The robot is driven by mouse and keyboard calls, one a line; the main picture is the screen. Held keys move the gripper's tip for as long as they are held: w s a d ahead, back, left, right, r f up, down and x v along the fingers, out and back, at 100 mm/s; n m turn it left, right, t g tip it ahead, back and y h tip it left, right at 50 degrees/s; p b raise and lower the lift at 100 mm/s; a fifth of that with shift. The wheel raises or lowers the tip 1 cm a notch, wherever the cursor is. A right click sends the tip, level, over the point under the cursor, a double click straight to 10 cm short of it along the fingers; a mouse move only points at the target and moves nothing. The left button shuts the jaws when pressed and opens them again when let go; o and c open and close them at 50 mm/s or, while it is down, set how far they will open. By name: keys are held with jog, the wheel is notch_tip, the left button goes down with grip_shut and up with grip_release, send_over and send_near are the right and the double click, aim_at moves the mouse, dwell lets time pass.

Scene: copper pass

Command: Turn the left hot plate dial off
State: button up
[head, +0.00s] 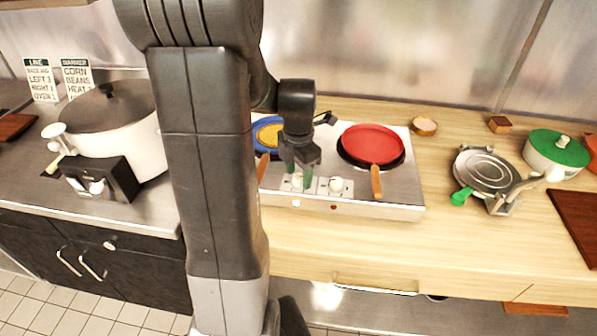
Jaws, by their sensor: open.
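The hot plate (395,197) is a pale metal unit with two burners on the wooden counter. Its left dial (298,183) is a small white knob on the front part, partly hidden by my gripper; its pointer angle cannot be read. The right dial (337,185) is a white knob beside it, in clear view. My gripper (297,171) points down over the left dial, with its greenish fingertips open and close to the knob. Whether they touch it cannot be told. A pale light (296,204) sits below the left dial and a reddish light (333,207) below the right one.
A blue pan (262,122) with yellow food is on the left burner, partly behind my arm. A red pan (374,144) is on the right burner, its wooden handle (376,182) jutting forward. A waffle iron (485,171) and green-lidded pot (557,152) stand right; a large pot (140,150) left.

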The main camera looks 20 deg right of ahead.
jog(key=shift+f, duration=0.2)
jog(key=c, duration=1)
